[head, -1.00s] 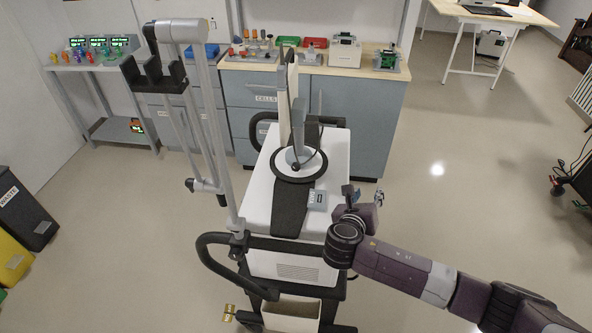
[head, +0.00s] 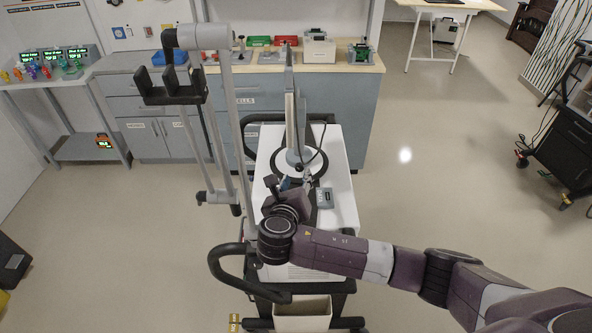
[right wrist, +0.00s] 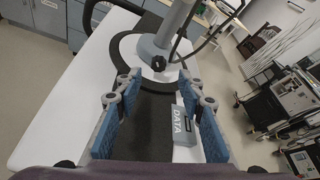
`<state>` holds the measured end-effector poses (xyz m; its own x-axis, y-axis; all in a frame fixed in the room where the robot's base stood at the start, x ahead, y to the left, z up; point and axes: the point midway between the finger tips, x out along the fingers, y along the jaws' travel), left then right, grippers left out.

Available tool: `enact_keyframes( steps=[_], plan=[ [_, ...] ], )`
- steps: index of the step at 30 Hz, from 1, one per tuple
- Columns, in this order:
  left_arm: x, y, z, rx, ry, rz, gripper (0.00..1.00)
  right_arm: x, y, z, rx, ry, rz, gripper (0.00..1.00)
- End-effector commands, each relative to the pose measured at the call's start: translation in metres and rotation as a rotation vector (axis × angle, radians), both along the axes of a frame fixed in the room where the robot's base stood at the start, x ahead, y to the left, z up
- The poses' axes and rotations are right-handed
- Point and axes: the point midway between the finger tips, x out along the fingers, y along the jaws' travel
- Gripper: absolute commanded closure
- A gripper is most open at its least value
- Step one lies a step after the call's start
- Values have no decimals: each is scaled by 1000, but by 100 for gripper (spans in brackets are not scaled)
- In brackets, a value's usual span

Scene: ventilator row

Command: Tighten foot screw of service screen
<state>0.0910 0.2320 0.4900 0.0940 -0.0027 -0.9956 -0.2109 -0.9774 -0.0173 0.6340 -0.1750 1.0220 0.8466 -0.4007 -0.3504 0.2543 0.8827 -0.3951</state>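The service screen (head: 288,105) stands nearly edge-on on top of the white ventilator cart (head: 345,209). Its grey foot (head: 293,157) rises from a black ring; the foot also shows in the right wrist view (right wrist: 172,32). A small black screw knob (right wrist: 158,63) sits low on the front of the foot. My right gripper (head: 297,182) is over the cart top, just in front of the foot. In the right wrist view the gripper (right wrist: 160,92) is open and empty, its blue pads wide apart, with the knob beyond the fingertips. My left gripper is out of view.
A small grey box marked DATA (head: 325,198) lies on the cart top, close to my right finger. A jointed grey support arm (head: 225,110) stands left of the cart. A cable hangs by the foot. A blue-grey cabinet (head: 345,110) stands behind.

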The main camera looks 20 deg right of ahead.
Motion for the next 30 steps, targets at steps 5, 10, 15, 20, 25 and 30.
enact_keyframes(
  steps=[5, 10, 15, 20, 25, 30],
  plan=[
    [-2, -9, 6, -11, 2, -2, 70, 24, -12, -8, -1, 2, -2, 64],
    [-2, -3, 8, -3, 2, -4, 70, 39, -19, -16, 0, 2, -2, 64],
    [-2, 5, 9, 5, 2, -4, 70, 46, -22, -19, 1, 1, -1, 64],
    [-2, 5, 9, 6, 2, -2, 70, 47, -22, -20, 2, 0, 0, 64],
    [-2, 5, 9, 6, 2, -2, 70, 47, -22, -20, 2, 1, 0, 70],
    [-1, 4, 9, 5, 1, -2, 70, 47, -22, -20, 2, 1, 0, 89]
  ],
)
